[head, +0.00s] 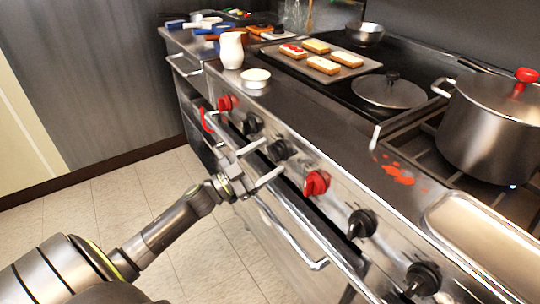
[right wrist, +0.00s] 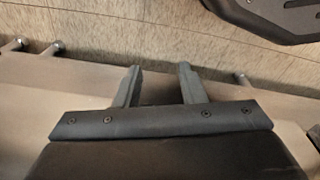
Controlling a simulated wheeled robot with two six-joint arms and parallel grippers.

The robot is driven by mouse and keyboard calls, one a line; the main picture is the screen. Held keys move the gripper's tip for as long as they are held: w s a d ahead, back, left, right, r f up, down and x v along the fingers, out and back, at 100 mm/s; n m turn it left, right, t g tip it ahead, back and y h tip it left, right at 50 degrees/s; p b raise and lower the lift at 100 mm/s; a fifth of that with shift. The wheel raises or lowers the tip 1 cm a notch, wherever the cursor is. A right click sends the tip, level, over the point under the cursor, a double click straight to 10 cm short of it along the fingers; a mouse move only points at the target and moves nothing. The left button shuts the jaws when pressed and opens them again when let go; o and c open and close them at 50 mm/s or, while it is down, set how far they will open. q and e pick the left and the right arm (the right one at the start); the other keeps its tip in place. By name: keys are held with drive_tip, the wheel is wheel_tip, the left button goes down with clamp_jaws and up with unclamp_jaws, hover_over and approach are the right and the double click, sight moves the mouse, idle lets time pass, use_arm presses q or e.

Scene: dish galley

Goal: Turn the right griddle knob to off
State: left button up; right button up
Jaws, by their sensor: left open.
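Along the stove's slanted front panel runs a row of knobs. A red knob (head: 317,182) sits near the middle, and another red knob (head: 227,103) is at the far left end. Between them are two black knobs, one (head: 252,124) farther and one (head: 281,150) nearer. No marking shows which is the right griddle knob. My left gripper (head: 273,155) is open in front of the panel, its fingers pointing toward the nearer black knob, left of the middle red knob. Contact cannot be told. My right gripper (right wrist: 158,70) is open and empty over the floor in the right wrist view.
Two more black knobs (head: 362,223) (head: 423,278) lie toward the right. An oven handle (head: 305,250) runs below the panel. A large pot (head: 490,125), a lid (head: 390,91), a tray of toasts (head: 345,72) and a white pitcher (head: 231,50) stand on top. Red sauce (head: 398,175) is spilled.

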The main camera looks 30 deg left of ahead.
use_arm(q)
drive_tip(key=shift+w+d+r, duration=0.25)
drive_tip(key=shift+w+d, duration=0.1)
drive_tip(key=shift+w, duration=0.2)
drive_tip(key=shift+c, duration=0.2)
drive_tip(key=c, duration=0.9)
use_arm(e)
drive_tip(key=shift+f, duration=0.3)
